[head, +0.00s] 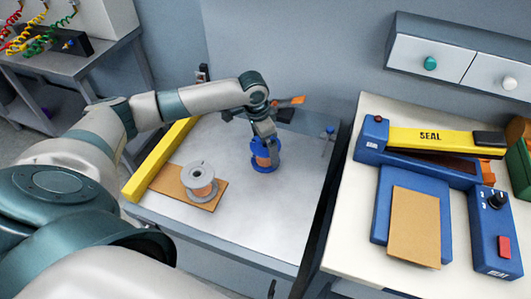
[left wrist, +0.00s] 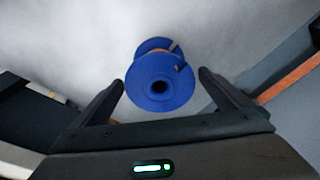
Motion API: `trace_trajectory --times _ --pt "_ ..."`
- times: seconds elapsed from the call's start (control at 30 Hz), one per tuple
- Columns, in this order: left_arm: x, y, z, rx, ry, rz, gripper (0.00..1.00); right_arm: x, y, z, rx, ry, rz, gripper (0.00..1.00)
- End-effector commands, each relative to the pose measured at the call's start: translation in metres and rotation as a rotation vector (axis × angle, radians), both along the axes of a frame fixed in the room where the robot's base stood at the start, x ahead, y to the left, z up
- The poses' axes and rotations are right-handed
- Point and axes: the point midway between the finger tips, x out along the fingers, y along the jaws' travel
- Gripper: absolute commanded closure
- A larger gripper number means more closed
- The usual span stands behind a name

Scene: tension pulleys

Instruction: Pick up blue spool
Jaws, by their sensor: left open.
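The blue spool (head: 268,162) stands on the grey metal table, with copper-coloured winding between its blue flanges. My left gripper (head: 264,142) comes down on it from above and partly hides it in the head view. In the left wrist view the blue spool (left wrist: 160,80) lies between and slightly beyond the two fingertips of my left gripper (left wrist: 160,78). The fingers are apart, with a gap to the spool on each side. My right gripper is not in view.
A grey spool (head: 200,180) stands on a brown board (head: 172,186) to the left. A yellow bar (head: 160,160) runs along the table's left edge. A blue and yellow sealer (head: 430,150) sits on the white bench at right. The table's front (head: 255,220) is clear.

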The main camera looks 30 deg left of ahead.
Motion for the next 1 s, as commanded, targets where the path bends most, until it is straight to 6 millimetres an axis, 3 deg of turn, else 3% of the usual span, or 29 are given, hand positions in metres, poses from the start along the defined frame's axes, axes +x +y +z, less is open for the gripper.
trace_trajectory --times 0.1,0.33,0.4,0.77,1.0 --pt "0.000 0.000 0.000 0.000 0.000 0.000 0.05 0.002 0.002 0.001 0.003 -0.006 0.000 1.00" --pt "0.000 0.000 0.000 0.000 0.000 0.000 0.60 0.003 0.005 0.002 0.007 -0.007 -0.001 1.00" --pt "0.001 0.000 0.002 -0.001 -0.003 0.000 0.70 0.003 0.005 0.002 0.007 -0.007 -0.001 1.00" --pt "0.001 0.000 0.006 -0.001 -0.004 0.000 0.70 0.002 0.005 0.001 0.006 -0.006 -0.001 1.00" --pt "0.002 0.000 0.028 -0.001 -0.006 0.000 0.70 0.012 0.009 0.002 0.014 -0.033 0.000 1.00"
